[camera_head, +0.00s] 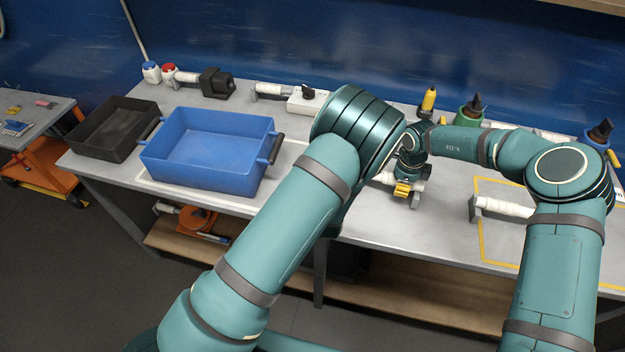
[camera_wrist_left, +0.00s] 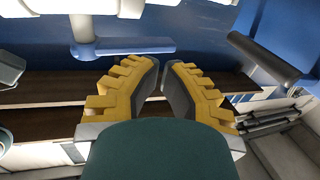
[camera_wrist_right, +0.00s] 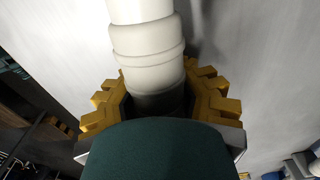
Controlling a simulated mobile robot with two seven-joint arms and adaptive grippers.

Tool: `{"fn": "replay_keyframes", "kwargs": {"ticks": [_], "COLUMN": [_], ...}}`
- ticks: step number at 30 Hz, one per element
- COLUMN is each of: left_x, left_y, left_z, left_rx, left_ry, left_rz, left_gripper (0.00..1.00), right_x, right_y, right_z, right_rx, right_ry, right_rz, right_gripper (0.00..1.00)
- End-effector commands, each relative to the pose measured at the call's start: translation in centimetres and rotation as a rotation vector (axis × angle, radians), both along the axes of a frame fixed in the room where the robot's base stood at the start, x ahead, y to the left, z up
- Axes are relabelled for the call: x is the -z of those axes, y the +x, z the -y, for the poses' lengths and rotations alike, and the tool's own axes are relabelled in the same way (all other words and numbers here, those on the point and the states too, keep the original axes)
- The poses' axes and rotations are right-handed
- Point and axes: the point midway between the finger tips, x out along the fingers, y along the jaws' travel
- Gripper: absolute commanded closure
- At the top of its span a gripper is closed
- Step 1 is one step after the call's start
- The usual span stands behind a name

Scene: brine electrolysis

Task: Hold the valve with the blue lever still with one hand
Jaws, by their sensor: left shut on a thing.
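In the left wrist view, a white fitting (camera_wrist_left: 84,28) with a flat blue lever (camera_wrist_left: 125,47) lies just beyond my left gripper (camera_wrist_left: 163,66). Its fingertips are close together by the lever's end. The exact contact is hidden. My left gripper is hidden behind its arm in the head view. My right gripper (camera_head: 403,189) is at a white pipe piece (camera_head: 385,178) on the table. In the right wrist view, the fingers of my right gripper (camera_wrist_right: 161,97) lie either side of a dark collar (camera_wrist_right: 160,102) below a ringed white pipe (camera_wrist_right: 147,45); whether they press on it is unclear.
A blue bin (camera_head: 262,181) and a black tray (camera_head: 119,153) stand on the left of the table (camera_head: 370,225). A white pipe (camera_head: 505,207) lies inside yellow tape at the right. Pipe parts and tools stand along the back. Bare table lies in front of my right gripper.

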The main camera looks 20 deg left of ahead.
Motion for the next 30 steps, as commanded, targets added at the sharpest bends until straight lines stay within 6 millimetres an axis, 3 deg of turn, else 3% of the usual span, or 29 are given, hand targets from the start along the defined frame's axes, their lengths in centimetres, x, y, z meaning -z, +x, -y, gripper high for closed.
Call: {"fn": "replay_keyframes", "kwargs": {"ticks": [9,15,21,29,30], "left_x": [0.0,0.0,-0.1,-0.1,-0.1], "left_y": [-7.0,-10.3,-11.6,-11.8,-11.8], "left_z": [-0.6,-0.9,-1.0,-1.0,-1.0], "left_rx": [0.001,0.001,0.001,0.001,0.001], "left_ry": [0.000,0.000,-0.001,-0.001,-0.001], "left_rz": [-0.005,-0.004,-0.001,-0.001,-0.001], "left_gripper": [1.00,1.00,1.00,1.00,1.00], "right_x": [0.0,0.0,-0.1,-0.1,-0.1], "right_y": [0.0,0.0,0.0,0.1,0.1], "right_z": [0.0,0.0,0.0,0.0,0.0], "right_rx": [0.001,0.001,0.001,0.001,0.001], "right_ry": [0.000,0.001,0.001,0.002,0.002], "right_rz": [0.000,0.001,0.001,0.002,0.002], "right_gripper": [1.00,1.00,1.00,1.00,0.90]}}
